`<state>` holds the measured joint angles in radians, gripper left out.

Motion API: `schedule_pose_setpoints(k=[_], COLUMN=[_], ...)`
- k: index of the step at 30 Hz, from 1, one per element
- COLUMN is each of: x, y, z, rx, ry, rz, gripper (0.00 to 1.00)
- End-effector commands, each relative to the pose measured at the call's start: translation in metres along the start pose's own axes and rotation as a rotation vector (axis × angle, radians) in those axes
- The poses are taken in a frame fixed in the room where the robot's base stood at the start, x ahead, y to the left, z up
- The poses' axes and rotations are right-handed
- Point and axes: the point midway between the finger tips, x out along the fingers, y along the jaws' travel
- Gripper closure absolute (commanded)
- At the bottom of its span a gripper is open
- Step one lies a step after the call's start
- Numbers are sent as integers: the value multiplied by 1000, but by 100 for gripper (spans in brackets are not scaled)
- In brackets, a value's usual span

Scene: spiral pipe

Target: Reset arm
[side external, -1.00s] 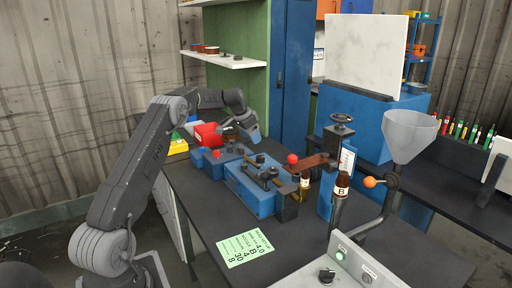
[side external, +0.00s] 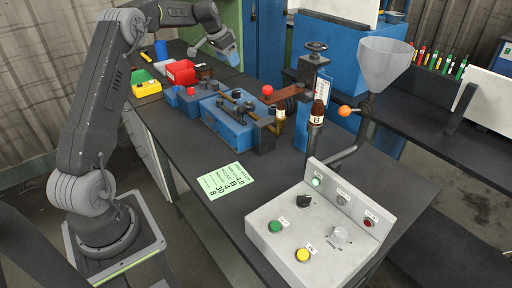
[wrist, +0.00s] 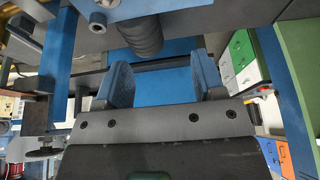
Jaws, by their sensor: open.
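My gripper (side external: 225,48) hangs above the far end of the dark workbench (side external: 190,165), to the right of the red bin (side external: 182,72). It is clear of the blue machine on the bench. In the wrist view its two blue-faced fingers (wrist: 163,84) stand wide apart with nothing between them. My arm reaches up from its base at the left and bends over toward the bench.
A blue bending fixture (side external: 232,125) with a red-knobbed lever (side external: 268,90) stands mid-bench. Close by are a bottle (side external: 320,98), a grey funnel (side external: 384,62) and a control box (side external: 310,215). A green note (side external: 225,181) lies flat; bench around it is clear.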

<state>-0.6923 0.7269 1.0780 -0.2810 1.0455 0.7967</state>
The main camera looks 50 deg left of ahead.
Motion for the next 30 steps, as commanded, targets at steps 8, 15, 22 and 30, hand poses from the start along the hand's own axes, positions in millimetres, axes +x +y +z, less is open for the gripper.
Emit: schedule_pose_setpoints(k=[8,15,22,30], x=[-89,-144,-171,-170], y=[143,247,320,360], z=[7,67,155,251], rx=[11,10,10,5], ry=[8,28,58,94], rz=[-12,-18,-14,-1], gripper=[37,37,37,37])
